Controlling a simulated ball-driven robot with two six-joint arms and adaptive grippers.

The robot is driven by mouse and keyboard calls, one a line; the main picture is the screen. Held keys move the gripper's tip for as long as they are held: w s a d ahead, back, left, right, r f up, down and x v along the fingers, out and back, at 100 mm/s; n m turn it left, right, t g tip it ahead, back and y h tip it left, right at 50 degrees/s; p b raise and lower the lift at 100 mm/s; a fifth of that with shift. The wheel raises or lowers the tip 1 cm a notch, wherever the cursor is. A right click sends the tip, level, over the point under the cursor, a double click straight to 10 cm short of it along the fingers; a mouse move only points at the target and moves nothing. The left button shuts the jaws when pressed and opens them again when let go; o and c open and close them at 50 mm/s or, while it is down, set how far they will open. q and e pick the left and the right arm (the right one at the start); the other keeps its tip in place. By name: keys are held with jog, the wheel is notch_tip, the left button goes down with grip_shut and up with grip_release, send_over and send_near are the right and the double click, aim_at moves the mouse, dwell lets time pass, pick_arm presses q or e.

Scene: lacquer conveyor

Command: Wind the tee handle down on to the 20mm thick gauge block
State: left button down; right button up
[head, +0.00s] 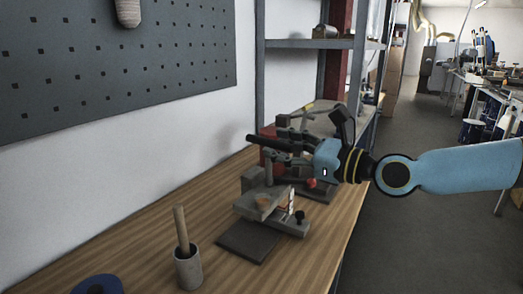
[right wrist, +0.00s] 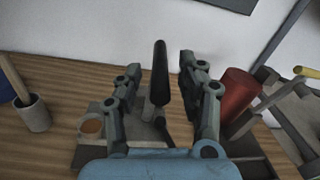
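The tee handle (right wrist: 160,72), a dark rounded bar, stands out between the two fingers of my right gripper (right wrist: 159,70) in the right wrist view. A gap shows on each side of the bar, so the gripper is open around it. In the head view my right gripper (head: 287,133) is over the small grey press (head: 262,201) on the bench; the dark bar (head: 262,141) shows at its left. A round copper-coloured face (right wrist: 91,127) shows on the press. I cannot make out which part is the thick gauge block. My left gripper is out of view.
A cup with a wooden stick (head: 188,268) and a blue ring (head: 97,285) are at the front left of the wooden bench (head: 140,252). A dark plate (head: 247,241) lies before the press. A red cylinder (right wrist: 238,95) stands close right of my right gripper.

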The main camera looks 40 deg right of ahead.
aim_at(248, 138)
jog(key=shift+x, duration=2.35)
grip_shut()
